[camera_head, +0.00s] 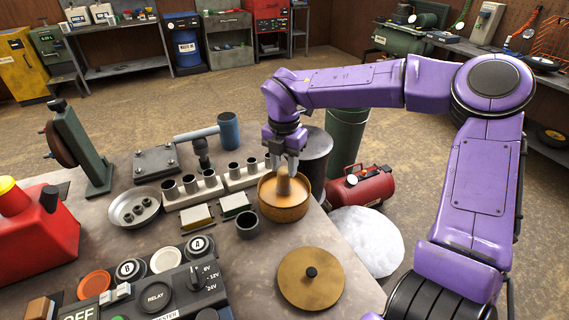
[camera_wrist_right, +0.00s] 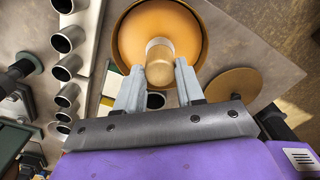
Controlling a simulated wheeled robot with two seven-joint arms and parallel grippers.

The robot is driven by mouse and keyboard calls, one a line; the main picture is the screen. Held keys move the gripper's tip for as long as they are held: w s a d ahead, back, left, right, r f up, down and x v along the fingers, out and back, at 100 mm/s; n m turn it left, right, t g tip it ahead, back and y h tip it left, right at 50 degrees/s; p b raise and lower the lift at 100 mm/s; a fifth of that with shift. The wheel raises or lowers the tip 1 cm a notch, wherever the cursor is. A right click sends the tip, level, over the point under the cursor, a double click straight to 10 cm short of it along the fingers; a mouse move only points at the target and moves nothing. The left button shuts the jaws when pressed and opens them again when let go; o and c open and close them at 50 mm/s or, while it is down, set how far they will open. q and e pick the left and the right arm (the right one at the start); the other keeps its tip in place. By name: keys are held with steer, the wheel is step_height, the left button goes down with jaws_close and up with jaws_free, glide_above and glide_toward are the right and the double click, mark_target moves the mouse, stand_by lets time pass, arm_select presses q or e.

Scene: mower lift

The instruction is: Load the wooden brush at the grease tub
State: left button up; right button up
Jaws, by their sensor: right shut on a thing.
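The grease tub (camera_head: 283,208) is a round brown-orange tub on the bench near its right edge; it also shows in the right wrist view (camera_wrist_right: 194,40). The wooden brush (camera_head: 284,187) stands about upright in the tub, its tan rounded handle end (camera_wrist_right: 160,66) facing the wrist camera. Its lower end is hidden in the tub. My right gripper (camera_head: 283,173) is above the tub and shut on the brush, a finger on each side in the right wrist view (camera_wrist_right: 158,88). My left gripper is not in view.
A round tan lid with a black knob (camera_head: 311,278) lies on the bench in front of the tub. A dark cup (camera_head: 247,224) stands close to the tub's left. Racks of metal tubes (camera_head: 194,189), a metal bowl (camera_head: 135,207) and a relay tester (camera_head: 165,290) are farther left.

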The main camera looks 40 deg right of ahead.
mark_target(284, 170)
steer(key=shift+s+f+b, duration=0.1)
steer(key=shift+f+b, duration=0.4)
steer(key=shift+f, duration=0.1)
stand_by(1.3)
step_height(284, 170, up, 7)
steer(key=p, duration=0.5)
steer(key=shift+r, duration=0.1)
stand_by(0.8)
